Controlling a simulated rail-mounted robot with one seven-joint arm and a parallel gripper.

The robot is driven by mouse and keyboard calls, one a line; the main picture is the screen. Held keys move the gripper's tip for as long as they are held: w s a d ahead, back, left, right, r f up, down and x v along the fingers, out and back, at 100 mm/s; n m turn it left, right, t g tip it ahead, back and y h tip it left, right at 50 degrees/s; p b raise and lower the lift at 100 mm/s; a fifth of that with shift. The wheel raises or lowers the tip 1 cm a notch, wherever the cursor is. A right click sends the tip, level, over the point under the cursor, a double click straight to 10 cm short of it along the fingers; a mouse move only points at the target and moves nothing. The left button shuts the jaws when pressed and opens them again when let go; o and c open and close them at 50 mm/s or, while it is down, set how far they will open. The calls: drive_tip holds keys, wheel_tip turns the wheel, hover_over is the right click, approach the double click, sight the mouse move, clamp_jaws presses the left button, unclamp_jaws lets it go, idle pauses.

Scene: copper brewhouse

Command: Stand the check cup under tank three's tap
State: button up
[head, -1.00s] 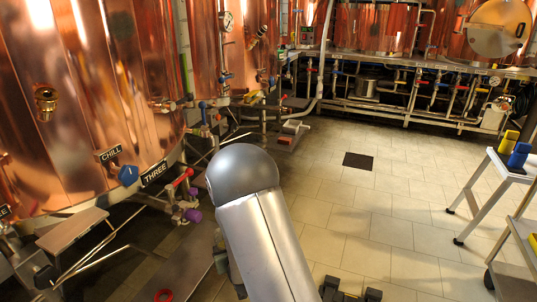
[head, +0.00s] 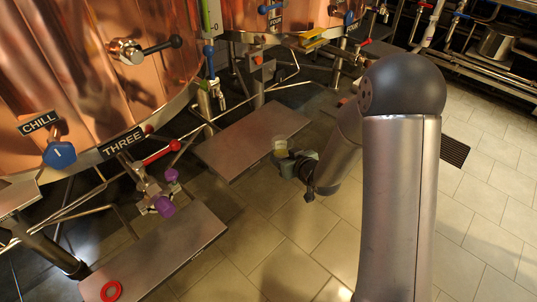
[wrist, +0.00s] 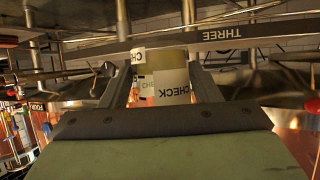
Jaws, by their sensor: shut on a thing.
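My gripper (head: 297,160) is shut on the check cup (head: 280,147), a small pale cup with a white band. In the wrist view the cup (wrist: 172,82) sits between the two fingers, its CHECK lettering facing the camera. The gripper holds it near the right end of the middle grey plate, apart from the tap. Tank three's tap (head: 154,190), with a red lever and purple knobs, hangs at left below the THREE sign (head: 122,141).
The middle grey plate (head: 245,140) lies bare between the tap and my gripper. Pipes and thin legs run under the copper tanks. A blue CHILL knob (head: 59,155) and a black-handled valve (head: 140,50) stick out at left. The tiled floor (head: 285,240) in front is clear.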

drive_tip(key=a+n+g+y, duration=0.1)
drive_tip(key=a, duration=0.1)
drive_tip(key=s+a+r+n+g+y, duration=0.1)
drive_tip(key=a, duration=0.1)
drive_tip(key=a+n+y, duration=0.1)
drive_tip(key=a, duration=0.2)
drive_tip(key=shift+s+r+n+g+b, duration=0.2)
drive_tip(key=shift+s+n+g+b, duration=0.15)
drive_tip(key=shift+s+n+g, duration=0.05)
drive_tip(key=shift+d, duration=0.15)
hover_over(234, 146)
drive_tip(key=shift+s+p, duration=0.1)
drive_tip(key=shift+p, duration=0.35)
idle(0.6)
drive_tip(key=shift+f+b, duration=0.45)
drive_tip(key=shift+f, duration=0.35)
idle(1.0)
drive_tip(key=o, duration=0.6)
drive_tip(key=shift+o, duration=0.2)
